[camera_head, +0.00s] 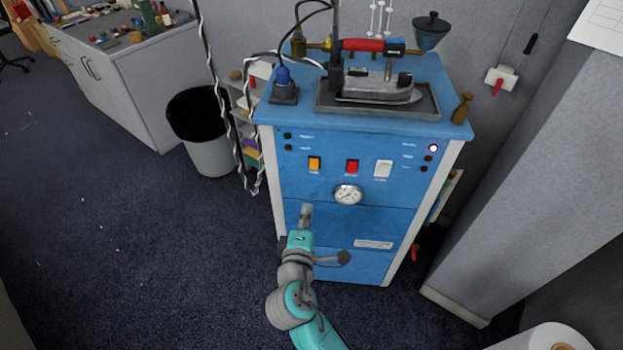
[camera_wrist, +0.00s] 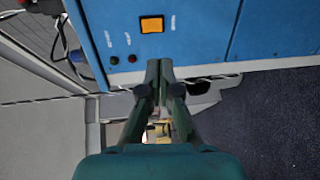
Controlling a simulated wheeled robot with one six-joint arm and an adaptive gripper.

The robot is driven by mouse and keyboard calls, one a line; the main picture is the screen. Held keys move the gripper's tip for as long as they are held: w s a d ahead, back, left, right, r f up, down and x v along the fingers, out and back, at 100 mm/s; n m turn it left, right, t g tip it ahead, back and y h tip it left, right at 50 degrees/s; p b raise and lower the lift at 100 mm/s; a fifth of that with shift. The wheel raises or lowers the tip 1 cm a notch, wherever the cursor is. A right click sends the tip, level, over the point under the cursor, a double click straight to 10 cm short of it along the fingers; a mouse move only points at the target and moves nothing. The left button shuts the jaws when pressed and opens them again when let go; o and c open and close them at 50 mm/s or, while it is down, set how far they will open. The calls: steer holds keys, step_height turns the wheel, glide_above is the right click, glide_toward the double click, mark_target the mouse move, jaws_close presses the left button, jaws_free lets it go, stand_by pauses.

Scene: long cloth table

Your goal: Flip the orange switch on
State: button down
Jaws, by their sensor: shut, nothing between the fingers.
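The orange switch (camera_head: 314,164) is a small upright rocker on the upper left of the blue front panel. It also shows in the wrist view (camera_wrist: 151,24), above the fingertips. My gripper (camera_head: 306,208) is in front of the panel, below the orange switch in the head view. In the wrist view my gripper (camera_wrist: 159,66) has its fingers together with nothing between them. It appears apart from the switch. I cannot tell whether the switch is on or off.
A red switch (camera_head: 352,166), a white switch (camera_head: 383,168) and a round gauge (camera_head: 347,194) share the panel. An iron (camera_head: 380,88) sits on top of the blue cabinet (camera_head: 330,228). A grey bin (camera_head: 208,152) stands to the left.

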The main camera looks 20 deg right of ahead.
mark_target(314, 169)
steer(key=x, duration=1.4)
steer(key=shift+w+d+f, duration=0.15)
steer(key=shift+w, duration=0.1)
steer(key=shift+s, duration=0.1)
steer(key=v, duration=1.2)
